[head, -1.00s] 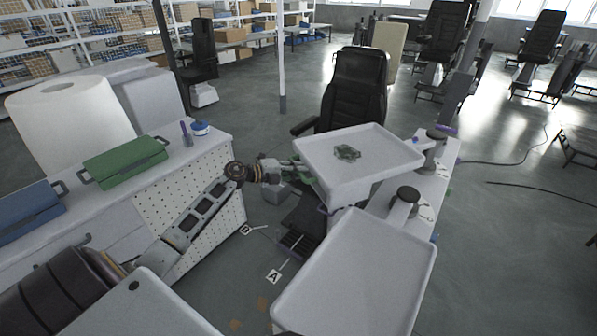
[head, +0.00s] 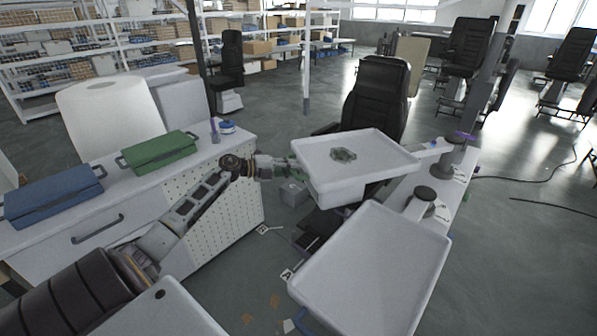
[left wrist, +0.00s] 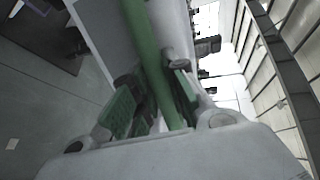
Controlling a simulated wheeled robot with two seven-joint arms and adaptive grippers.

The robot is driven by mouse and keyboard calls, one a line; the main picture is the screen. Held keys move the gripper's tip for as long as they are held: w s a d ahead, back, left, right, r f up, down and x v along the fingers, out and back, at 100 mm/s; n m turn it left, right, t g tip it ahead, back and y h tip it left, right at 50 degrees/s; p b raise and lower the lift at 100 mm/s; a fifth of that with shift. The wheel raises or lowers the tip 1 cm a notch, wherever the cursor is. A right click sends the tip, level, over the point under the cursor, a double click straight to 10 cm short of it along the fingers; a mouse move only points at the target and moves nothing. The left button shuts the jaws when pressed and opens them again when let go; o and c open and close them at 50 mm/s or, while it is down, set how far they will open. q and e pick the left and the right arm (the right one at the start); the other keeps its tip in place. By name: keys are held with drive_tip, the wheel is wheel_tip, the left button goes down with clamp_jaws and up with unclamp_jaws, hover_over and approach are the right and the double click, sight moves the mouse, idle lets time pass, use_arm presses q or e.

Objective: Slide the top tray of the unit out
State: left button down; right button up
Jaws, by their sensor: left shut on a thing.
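The top tray (head: 325,150) is white with a raised rim and stands out at the upper right, held by a white arm (head: 428,148) from the post behind it. My left gripper (head: 288,167) is at the tray's left edge. In the left wrist view my left gripper (left wrist: 155,98) is shut on a green bar (left wrist: 147,40), the tray's handle, beside the tray's pale side. The handle is mostly hidden in the head view. My right gripper is out of view.
A lower empty white tray (head: 375,265) is in front. A black chair (head: 375,100) stands just behind the top tray. A white cabinet (head: 225,190) at left carries a green case (head: 160,152), a blue case (head: 52,197) and a large roll (head: 108,118). Floor shows between cabinet and trays.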

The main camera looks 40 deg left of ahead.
use_arm(q)
drive_tip(key=s+a, duration=0.2)
drive_tip(key=s, duration=0.1)
drive_tip(key=shift+s+f, duration=0.15)
drive_tip(key=shift+s, duration=0.05)
idle(0.4)
drive_tip(key=c, duration=1.4)
unclamp_jaws()
drive_tip(key=shift+w, duration=0.15)
drive_tip(key=shift+a, duration=0.1)
drive_tip(key=shift+s+a, duration=0.1)
drive_tip(key=shift+s, duration=0.1)
